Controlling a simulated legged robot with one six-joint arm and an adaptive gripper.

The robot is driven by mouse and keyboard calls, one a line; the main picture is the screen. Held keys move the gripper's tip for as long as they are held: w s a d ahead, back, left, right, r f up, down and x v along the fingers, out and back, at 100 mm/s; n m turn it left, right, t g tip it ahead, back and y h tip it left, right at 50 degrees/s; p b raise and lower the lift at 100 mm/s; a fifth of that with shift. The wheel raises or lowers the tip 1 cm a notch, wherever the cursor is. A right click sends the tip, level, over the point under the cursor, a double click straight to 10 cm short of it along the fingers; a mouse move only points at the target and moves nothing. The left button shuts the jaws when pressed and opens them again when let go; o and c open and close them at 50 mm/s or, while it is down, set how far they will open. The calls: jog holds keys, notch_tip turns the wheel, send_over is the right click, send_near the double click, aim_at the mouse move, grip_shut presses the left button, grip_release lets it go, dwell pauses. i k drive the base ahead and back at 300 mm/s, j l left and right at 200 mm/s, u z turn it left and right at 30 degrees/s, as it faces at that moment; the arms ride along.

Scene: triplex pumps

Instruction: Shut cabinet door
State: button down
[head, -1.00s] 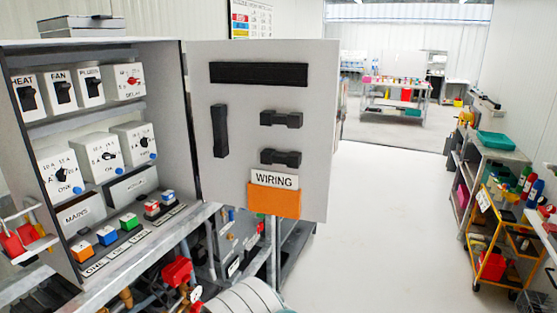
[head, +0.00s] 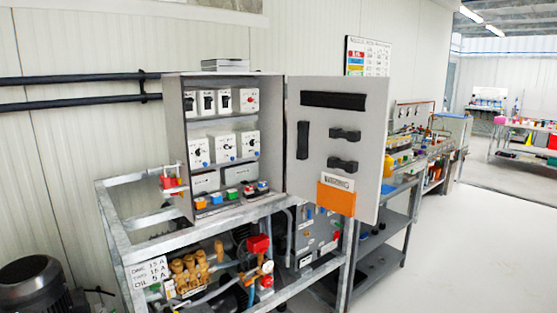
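The grey cabinet (head: 181,118) stands on a metal frame against the white wall, and its front is open. Its door (head: 345,105) is swung wide open to the right, with the inner face showing. That face carries black handle-like parts, a black strip and an orange pocket (head: 336,198) with a wiring label. Inside the cabinet are rows of white switch boxes (head: 222,147) and several coloured buttons (head: 231,194) along the bottom. My gripper and arm are not in view.
The metal frame (head: 118,238) holds pipes, brass fittings and a red valve part (head: 258,244) below the cabinet. A dark motor (head: 38,290) is at the lower left. Grey shelving (head: 395,215) stands behind the door. The white floor (head: 470,255) at the right is clear.

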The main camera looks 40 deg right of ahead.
aim_at(337, 125)
jog(key=l+u, duration=1.05)
jog(key=k+l, duration=0.1)
jog(key=l, duration=0.35)
jog(key=k+l, duration=0.1)
jog(key=l, duration=0.4)
jog(key=k+l, duration=0.1)
jog(key=l, duration=0.35)
jog(key=k+l, duration=0.15)
jog(key=l, duration=0.3)
jog(key=k+l, duration=0.1)
jog(key=l, duration=0.4)
jog(key=k+l, duration=0.1)
jog(key=l, duration=0.35)
jog(key=k+l, duration=0.1)
jog(key=l, duration=0.35)
jog(key=k+u, duration=0.2)
